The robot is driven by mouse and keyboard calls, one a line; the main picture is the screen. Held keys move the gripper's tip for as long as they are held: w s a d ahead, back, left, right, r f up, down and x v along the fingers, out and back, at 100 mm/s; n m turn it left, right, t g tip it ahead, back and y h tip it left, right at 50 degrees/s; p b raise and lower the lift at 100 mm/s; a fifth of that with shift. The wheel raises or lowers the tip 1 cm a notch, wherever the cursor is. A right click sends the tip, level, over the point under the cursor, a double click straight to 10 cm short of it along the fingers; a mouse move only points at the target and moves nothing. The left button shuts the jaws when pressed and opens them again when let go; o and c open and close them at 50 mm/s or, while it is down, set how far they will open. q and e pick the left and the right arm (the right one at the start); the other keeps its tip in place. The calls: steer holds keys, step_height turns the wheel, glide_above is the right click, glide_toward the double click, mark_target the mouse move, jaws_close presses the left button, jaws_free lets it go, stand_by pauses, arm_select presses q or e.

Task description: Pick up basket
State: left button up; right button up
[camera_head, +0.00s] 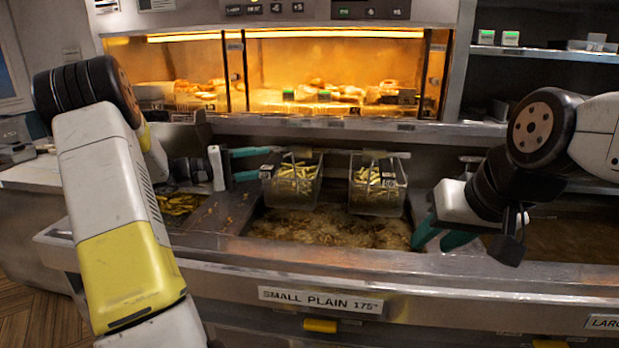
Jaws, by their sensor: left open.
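Two wire baskets with fries hang side by side above the fryer oil: the left basket (292,192) and the right basket (378,198). My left gripper (267,162) is open and points right, with its teal fingertips at the upper left side of the left basket. I cannot tell whether the fingers touch it or sit around any part of it. My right gripper (431,246) has its teal fingers apart and pointing down-left, low and to the right of the right basket, near the vat's front edge. Nothing shows between its fingers. The basket handles are hard to make out.
The bubbling oil vat (320,228) lies below the baskets, behind a metal front ledge (330,267). A lit warming cabinet (330,72) stands behind. Another vat with fries (178,203) is at left. A shelf (548,54) holds small boxes at upper right.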

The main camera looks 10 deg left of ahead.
arm_select(q)
steer(key=x, duration=0.8)
steer(key=shift+w+r, duration=0.15)
steer(key=shift+w, duration=0.05)
jaws_close()
steer(key=shift+r, duration=0.1)
stand_by(1.1)
